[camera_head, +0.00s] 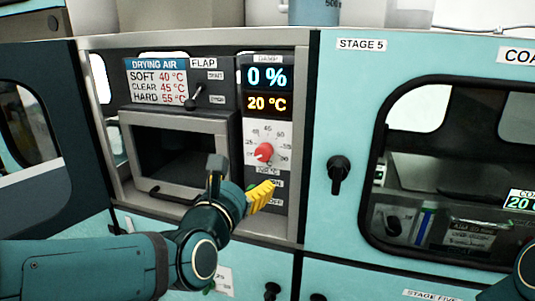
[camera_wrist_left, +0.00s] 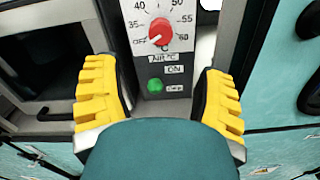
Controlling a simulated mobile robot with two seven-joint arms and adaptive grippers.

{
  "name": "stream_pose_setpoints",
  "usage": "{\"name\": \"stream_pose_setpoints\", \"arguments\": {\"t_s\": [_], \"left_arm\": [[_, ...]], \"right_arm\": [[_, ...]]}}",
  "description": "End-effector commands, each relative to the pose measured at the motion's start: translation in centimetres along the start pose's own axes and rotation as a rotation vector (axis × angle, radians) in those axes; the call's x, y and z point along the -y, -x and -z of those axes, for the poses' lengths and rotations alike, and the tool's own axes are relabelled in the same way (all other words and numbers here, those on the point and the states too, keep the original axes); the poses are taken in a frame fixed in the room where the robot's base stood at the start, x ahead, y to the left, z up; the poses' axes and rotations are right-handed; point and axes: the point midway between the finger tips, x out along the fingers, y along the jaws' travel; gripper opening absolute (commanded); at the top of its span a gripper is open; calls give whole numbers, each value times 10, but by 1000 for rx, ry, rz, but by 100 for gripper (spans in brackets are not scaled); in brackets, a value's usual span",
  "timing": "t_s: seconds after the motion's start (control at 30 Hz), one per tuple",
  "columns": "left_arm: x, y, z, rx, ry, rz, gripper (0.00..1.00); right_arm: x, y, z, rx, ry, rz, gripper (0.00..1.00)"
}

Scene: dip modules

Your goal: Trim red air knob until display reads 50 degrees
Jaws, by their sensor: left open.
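The red air knob (camera_head: 264,152) sits on a white dial plate on the narrow control panel, below the display. In the left wrist view the red knob (camera_wrist_left: 160,31) has its white pointer toward the lower left, near OFF. The display (camera_head: 267,104) reads 20 °C in orange, with 0 % above it. My left gripper (camera_head: 262,195) is in front of the panel, below the knob. In the left wrist view its yellow fingers (camera_wrist_left: 160,95) are spread apart and empty, with the knob beyond them. My right gripper is not in view.
A green button (camera_wrist_left: 155,86) lies below the knob. A black flap lever (camera_head: 194,96) and an open dark drying compartment (camera_head: 180,150) are left of the panel. A teal door with a black knob (camera_head: 339,172) is to the right. A drying air chart (camera_head: 158,82) hangs upper left.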

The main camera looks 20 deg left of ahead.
Motion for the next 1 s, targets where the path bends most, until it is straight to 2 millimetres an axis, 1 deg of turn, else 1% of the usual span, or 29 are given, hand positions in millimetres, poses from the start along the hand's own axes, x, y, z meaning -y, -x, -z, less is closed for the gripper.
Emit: {"name": "stream_pose_setpoints", "arguments": {"t_s": [0.03, 0.2, 0.6, 0.8, 1.0], "left_arm": [[0, -8, 2, -3, 3, 0, 70], [0, -36, 2, -3, 3, 1, 70], [0, -94, 1, -2, 4, 1, 70], [0, -113, 0, -1, 2, 2, 70], [0, -120, 0, -1, 0, 1, 70]], "right_arm": [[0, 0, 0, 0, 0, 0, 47], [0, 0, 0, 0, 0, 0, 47], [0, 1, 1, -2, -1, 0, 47], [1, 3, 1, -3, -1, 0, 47], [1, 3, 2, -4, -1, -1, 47]]}}
